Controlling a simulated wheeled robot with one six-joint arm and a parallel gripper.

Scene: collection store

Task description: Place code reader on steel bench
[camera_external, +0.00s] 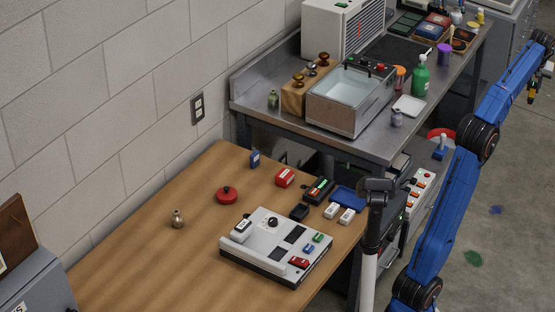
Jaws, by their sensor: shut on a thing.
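The steel bench (425,122) stands at the back, with a grey metal top and a raised rear edge. My blue arm rises along the right side, and my gripper (533,90) is at the far right edge, beyond the bench's right side and over the floor. It is shut on a small dark thing with a yellowish part, which I take to be the code reader (531,98). It is small and partly hidden, so its details are unclear. It is apart from the bench.
On the bench are a glass-lidded bath (350,100), a wooden block (297,97), a green bottle (420,78), a white tray (408,106) and a white machine (343,28). A wooden table (130,270) in front holds a control panel (262,265) and small items.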

